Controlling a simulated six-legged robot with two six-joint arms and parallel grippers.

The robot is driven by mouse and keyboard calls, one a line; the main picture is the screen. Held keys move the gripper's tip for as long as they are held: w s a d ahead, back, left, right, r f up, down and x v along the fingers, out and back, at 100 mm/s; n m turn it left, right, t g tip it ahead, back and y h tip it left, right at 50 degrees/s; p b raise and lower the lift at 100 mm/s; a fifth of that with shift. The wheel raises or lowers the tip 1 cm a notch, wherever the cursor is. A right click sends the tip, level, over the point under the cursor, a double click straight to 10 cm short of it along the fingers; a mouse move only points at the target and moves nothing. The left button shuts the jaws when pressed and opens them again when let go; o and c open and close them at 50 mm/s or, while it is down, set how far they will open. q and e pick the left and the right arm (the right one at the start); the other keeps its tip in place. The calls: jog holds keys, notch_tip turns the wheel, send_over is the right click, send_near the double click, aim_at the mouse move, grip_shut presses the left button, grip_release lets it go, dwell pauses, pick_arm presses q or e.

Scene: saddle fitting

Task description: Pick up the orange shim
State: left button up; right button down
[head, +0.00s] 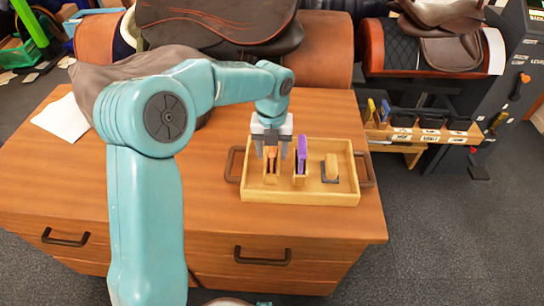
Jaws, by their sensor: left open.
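The orange shim (270,158) stands upright in a small wooden holder at the left of the wooden tray (301,197) on the cabinet top. My left gripper (271,153) is open, pointing down, right above the holder. Its fingers are around or just in front of the upper part of the orange shim; I cannot tell whether they touch it. A purple shim (301,150) stands upright in a holder just right of the gripper. My right gripper is not in view.
A wooden block with a dark base (331,168) sits in the tray's right part. The tray has dark handles at both sides. A brown saddle (220,30) is behind the cabinet (220,211). White paper (62,118) lies at the left. The tabletop in front of the tray is clear.

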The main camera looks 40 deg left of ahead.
pick_arm(q)
jog(key=shift+c, duration=0.3)
grip_shut()
jog(key=shift+r, duration=0.15)
